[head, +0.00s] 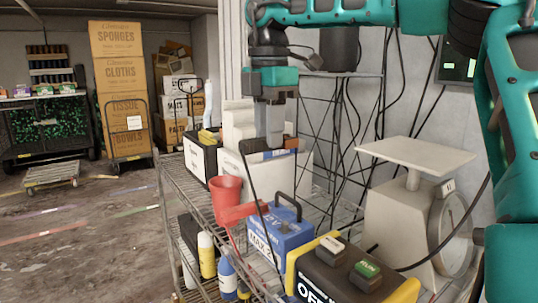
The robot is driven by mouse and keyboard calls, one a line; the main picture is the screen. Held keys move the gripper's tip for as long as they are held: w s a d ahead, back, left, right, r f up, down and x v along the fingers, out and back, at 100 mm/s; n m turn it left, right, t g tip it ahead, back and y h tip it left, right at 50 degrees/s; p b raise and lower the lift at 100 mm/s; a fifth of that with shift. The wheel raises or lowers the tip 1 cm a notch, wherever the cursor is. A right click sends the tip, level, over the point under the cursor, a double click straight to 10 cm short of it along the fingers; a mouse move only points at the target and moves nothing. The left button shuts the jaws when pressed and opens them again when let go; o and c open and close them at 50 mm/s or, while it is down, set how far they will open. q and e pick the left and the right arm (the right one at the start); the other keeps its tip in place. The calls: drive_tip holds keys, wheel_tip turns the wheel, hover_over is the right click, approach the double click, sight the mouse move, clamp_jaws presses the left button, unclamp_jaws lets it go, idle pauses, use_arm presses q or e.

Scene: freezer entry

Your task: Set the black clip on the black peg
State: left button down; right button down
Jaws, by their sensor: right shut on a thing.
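My right gripper (273,140) hangs from above, near the middle of the view. It is shut on a dark clip (259,146), mostly hidden by the fingers, with a small brown part showing to their right. A black cable runs down from the clip. The clip is in the air above and behind the blue battery box (281,240), which has a black handle. A red clip (240,212) is at the battery's left side. I cannot make out the black peg. My left gripper is not in view.
The battery stands on a wire rack (171,180) beside a red bucket (226,198). A black and yellow charger box (333,285) is in front, and a scale (414,210) stands to the right. White boxes and hanging cables are behind.

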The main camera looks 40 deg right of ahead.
wheel_tip(320, 180, up, 2)
drive_tip(key=shift+r, duration=0.1)
drive_tip(key=shift+r+p, duration=0.95)
drive_tip(key=shift+p, duration=0.25)
drive_tip(key=shift+r+p, duration=0.35)
drive_tip(key=shift+r, duration=0.5)
